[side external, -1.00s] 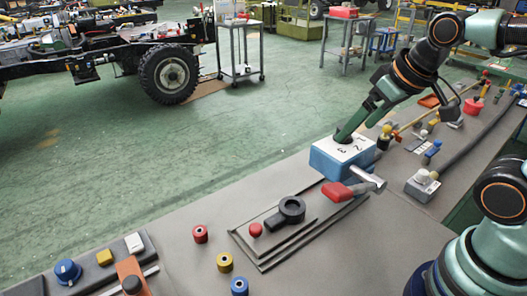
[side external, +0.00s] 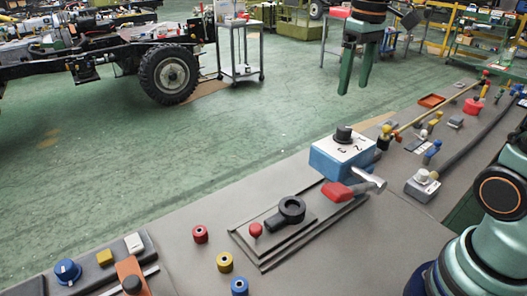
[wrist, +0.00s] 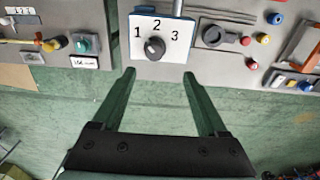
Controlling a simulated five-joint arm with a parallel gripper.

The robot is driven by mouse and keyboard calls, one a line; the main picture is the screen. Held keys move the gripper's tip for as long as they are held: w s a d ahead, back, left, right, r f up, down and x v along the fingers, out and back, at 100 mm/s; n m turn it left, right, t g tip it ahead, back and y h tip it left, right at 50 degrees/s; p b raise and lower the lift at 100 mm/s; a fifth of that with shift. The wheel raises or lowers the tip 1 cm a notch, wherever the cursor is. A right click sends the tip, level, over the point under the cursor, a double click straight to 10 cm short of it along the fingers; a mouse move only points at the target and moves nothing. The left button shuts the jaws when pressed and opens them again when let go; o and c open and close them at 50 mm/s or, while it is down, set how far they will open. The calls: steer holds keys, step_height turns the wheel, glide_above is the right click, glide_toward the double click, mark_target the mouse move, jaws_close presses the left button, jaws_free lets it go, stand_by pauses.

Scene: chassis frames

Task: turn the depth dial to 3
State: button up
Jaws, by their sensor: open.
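A black dial knob (side external: 343,133) stands on the white top of a blue box (side external: 325,160) at the bench's back edge. In the wrist view the knob (wrist: 154,47) sits below the printed numbers 1, 2 and 3, in an arc from left to right. I cannot tell which number it points to, and I can read no word on the box. My gripper (side external: 354,90) is open and empty, its green fingers pointing down above and clear of the knob. In the wrist view its fingertips (wrist: 159,75) are apart, just below the white plate, with nothing between them.
A black ring-shaped handle (side external: 290,210) lies on a plate nearby. Another knob (side external: 422,178) stands on a grey block to the right. A yellow rod (side external: 440,112) runs along the bench behind.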

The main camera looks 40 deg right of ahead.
mark_target(345, 127)
steer(key=shift+g, duration=0.3)
steer(key=f, duration=0.8)
steer(key=w+d+f, duration=0.1)
steer(key=f, duration=0.3)
steer(key=shift+d, duration=0.1)
jaws_close()
